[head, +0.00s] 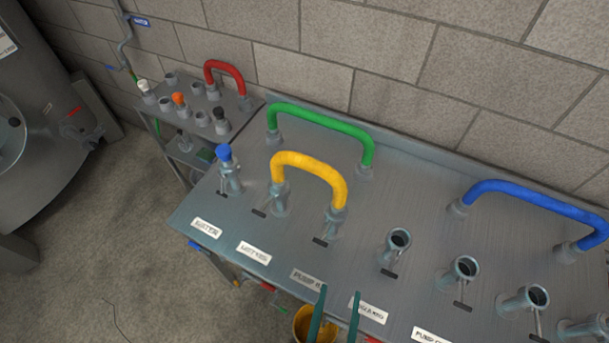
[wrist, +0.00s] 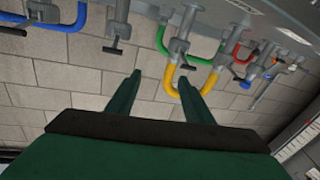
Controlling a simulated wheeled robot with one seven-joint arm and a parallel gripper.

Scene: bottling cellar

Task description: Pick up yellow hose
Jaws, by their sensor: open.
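The yellow hose (head: 309,165) is a short arch on the steel panel (head: 330,255). Its two ends sit on metal couplings above the labels, next to the blue-capped coupling (head: 225,160). In the wrist view the yellow hose (wrist: 172,82) shows as a U just beyond my fingertips. My gripper (wrist: 160,80) is open with nothing between its green fingers; the right finger partly overlaps the hose in that picture.
A green hose (head: 320,120) arches behind the yellow one. A blue hose (head: 535,193) is at right. Several open couplings (head: 398,242) stand along the panel's front. A red hose (head: 225,70) is on a smaller rack at left. A yellow bucket (head: 303,325) stands below.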

